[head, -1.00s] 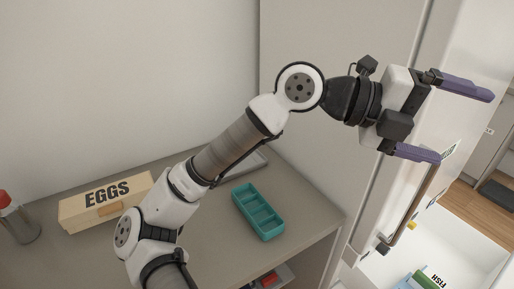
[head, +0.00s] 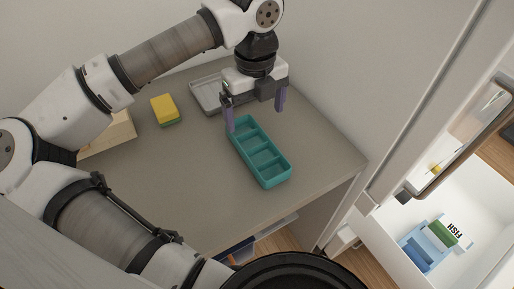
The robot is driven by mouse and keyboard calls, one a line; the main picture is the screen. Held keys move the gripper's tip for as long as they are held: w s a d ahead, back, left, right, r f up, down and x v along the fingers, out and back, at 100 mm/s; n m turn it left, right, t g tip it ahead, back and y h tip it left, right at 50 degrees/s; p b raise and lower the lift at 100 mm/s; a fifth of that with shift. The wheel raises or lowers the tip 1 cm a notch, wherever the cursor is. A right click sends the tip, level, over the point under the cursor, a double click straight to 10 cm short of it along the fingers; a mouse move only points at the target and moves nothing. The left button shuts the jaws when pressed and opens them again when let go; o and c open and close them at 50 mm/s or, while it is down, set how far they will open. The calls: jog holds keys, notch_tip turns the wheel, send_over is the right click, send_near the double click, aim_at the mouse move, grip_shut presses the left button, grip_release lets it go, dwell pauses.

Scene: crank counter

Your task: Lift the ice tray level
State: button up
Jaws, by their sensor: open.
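The teal ice tray (head: 278,178) lies on the grey counter, its row of open compartments facing up and looking empty. My gripper (head: 256,118) points down at the tray's far end, with its two purple fingers spread apart. The left finger shows at the tray's far left corner, and the right finger is to the right of that end. I cannot tell whether either finger touches the tray. Nothing is held between the fingers.
A yellow and green sponge (head: 164,109) and a grey metal tray (head: 205,96) lie behind on the counter (head: 180,185). A wooden box (head: 108,135) is partly hidden by my arm. At right, an open white drawer (head: 468,215) holds a blue rack and a FISH item.

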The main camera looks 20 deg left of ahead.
send_over(256, 153)
jog(key=f, duration=0.6)
jog(key=shift+s+d+p, duration=0.1)
jog(key=shift+s+p, duration=0.15)
jog(key=shift+p, duration=0.15)
jog(key=shift+w+f+p, duration=0.15)
jog(key=shift+f+p, duration=0.35)
jog(key=shift+f, duration=0.85)
jog(key=shift+w+f+p, duration=0.1)
jog(key=shift+f+p, duration=0.4)
jog(key=shift+f, duration=0.8)
jog(key=c, duration=1.3)
jog(key=shift+r, duration=0.1)
jog(key=shift+c, duration=0.2)
jog(key=shift+r, duration=0.1)
